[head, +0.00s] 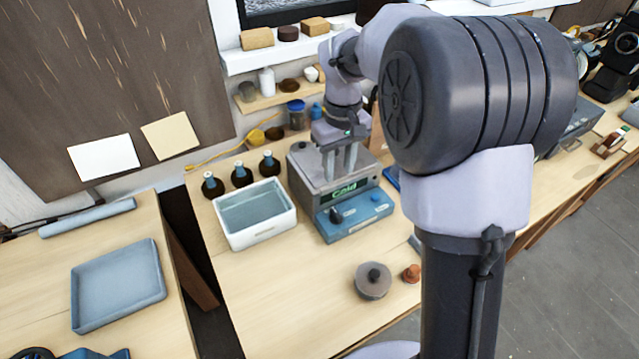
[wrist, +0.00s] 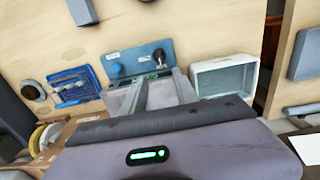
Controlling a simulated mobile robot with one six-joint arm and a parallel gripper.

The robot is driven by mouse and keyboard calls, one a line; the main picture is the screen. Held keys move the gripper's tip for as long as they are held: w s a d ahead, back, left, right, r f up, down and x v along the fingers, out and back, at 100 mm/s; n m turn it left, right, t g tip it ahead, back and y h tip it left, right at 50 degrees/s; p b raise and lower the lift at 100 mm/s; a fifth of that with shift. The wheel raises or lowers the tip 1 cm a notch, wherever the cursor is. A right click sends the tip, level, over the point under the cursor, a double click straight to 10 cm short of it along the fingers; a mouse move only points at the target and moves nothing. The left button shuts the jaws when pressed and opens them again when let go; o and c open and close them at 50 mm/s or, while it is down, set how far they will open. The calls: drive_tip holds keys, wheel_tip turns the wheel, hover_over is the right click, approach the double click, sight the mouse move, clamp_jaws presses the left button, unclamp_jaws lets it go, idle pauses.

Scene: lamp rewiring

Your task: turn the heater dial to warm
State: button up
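The heater (head: 306,181) is a grey box with a blue front panel (head: 355,222) on the wooden bench. Its small display (head: 344,193) reads "Cold" in green. A black dial (head: 336,215) sits at the left of the panel, with a blue knob (head: 376,197) at the right. In the wrist view the dial (wrist: 159,57) and blue knob (wrist: 115,69) show beyond the fingers. My gripper (head: 339,176) points down over the heater's top, behind the dial and apart from it. Its two fingers (wrist: 161,78) are apart with nothing between them.
A white tub (head: 254,217) stands left of the heater, with several dark bottles (head: 241,175) behind it. A round lidded pot (head: 373,281) and a small orange-brown piece (head: 411,273) lie in front. A shelf (head: 275,96) of jars is behind. The bench front left of the pot is clear.

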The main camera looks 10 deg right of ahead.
drive_tip(key=b, duration=0.2)
hover_over(338, 215)
wheel_tip(338, 215, down, 6)
wheel_tip(338, 215, down, 10)
drive_tip(key=b, duration=0.3)
drive_tip(key=shift+f, duration=0.1)
clamp_jaws()
